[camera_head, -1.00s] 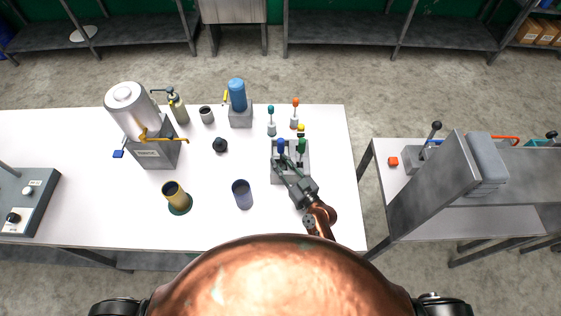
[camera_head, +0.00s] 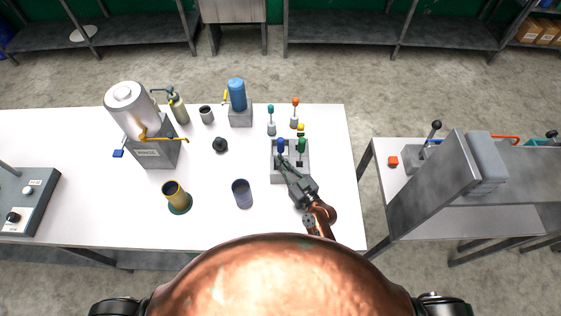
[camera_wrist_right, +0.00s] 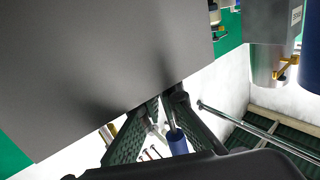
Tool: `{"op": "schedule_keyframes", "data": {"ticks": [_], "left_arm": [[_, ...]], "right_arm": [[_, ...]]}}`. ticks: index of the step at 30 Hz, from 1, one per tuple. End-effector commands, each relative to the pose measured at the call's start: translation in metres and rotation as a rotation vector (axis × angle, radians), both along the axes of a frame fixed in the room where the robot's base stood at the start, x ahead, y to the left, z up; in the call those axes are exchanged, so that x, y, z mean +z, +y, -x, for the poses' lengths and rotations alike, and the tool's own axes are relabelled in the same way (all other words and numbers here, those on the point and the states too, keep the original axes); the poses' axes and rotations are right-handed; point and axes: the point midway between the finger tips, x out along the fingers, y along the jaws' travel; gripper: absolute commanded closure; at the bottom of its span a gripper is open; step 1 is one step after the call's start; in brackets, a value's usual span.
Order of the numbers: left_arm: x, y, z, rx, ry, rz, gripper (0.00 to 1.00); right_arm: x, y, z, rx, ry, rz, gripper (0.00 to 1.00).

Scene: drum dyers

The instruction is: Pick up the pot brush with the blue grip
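The pot brush with the blue grip (camera_head: 281,146) stands upright in a grey holder (camera_head: 277,178) near the right end of the white table. My right gripper (camera_head: 283,163) reaches in from the front, with its fingertips close to the blue grip. In the right wrist view, its two ridged fingers stand apart, and a blue piece (camera_wrist_right: 178,143), likely the grip, shows between them. I cannot tell whether a finger touches it. A green-gripped brush (camera_head: 302,146) stands in the same holder, just right of my fingers. My left gripper is not in view.
Teal (camera_head: 271,112) and orange (camera_head: 295,105) handled tools and a yellow-topped one (camera_head: 301,128) stand just behind the holder. The front right table corner is clear.

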Motion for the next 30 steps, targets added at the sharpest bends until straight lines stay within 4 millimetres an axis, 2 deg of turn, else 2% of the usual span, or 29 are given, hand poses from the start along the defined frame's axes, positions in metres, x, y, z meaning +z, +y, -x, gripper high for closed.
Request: {"op": "schedule_keyframes", "data": {"ticks": [5, 15, 19, 24, 30], "left_arm": [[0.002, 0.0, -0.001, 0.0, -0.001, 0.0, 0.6], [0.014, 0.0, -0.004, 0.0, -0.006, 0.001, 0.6], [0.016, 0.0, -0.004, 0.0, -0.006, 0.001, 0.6], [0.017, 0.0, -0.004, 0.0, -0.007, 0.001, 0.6], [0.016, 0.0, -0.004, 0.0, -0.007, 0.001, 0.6]], "right_arm": [[0.009, 0.0, 0.0, 0.0, -0.002, -0.001, 1.0], [0.073, 0.001, 0.0, 0.0, -0.005, -0.002, 1.0], [0.091, 0.001, 0.0, 0.001, -0.002, -0.002, 1.0], [0.1, 0.0, 0.0, 0.0, -0.001, -0.001, 1.0], [0.101, 0.0, 0.0, 0.0, -0.001, -0.001, 1.0]]}}
